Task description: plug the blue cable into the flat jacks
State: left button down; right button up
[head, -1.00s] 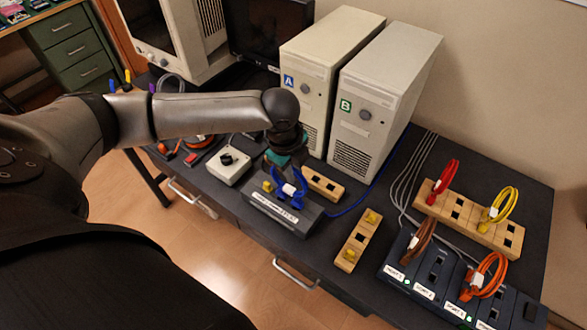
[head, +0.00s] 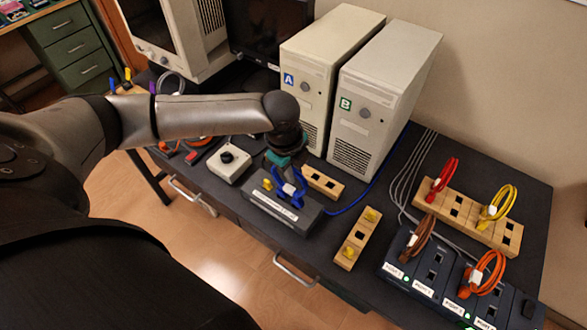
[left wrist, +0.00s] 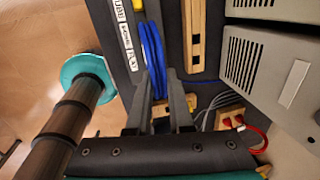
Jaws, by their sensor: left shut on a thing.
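The blue cable (head: 299,192) is looped, with a white tag, over a dark grey box (head: 297,221) that has a white label strip too small to read. A blue length runs from it along the table toward tower B. My left gripper (head: 281,178) points down over the box, shut on the blue cable. In the left wrist view the blue cable (left wrist: 152,50) extends from between the fingers (left wrist: 162,105). The plug end and its contact with the box are hidden. I cannot tell which sockets are the flat jacks. My right gripper is out of view.
Computer towers A (head: 318,75) and B (head: 375,105) stand behind. Wooden socket blocks (head: 323,183) (head: 357,239) flank the grey box. A blue port box (head: 425,277) with brown and orange cables sits at right, near a wooden rack (head: 464,218) with red and yellow cables.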

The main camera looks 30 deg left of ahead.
pick_arm(q)
jog(key=shift+f, duration=0.3)
dwell(0.6)
jog(key=c, duration=0.7)
grip_release()
jog(key=shift+c, duration=0.2)
jog(key=shift+o, duration=0.3)
jog(key=o, duration=0.6)
jog(key=shift+p, duration=0.3)
jog(key=r+p, duration=0.3)
jog(key=p, duration=0.1)
jog(key=s+r+p, duration=0.1)
jog(key=r+p, duration=0.3)
jog(key=p, duration=0.1)
jog(key=shift+s+a+r, duration=0.1)
jog(key=shift+s+r, duration=0.1)
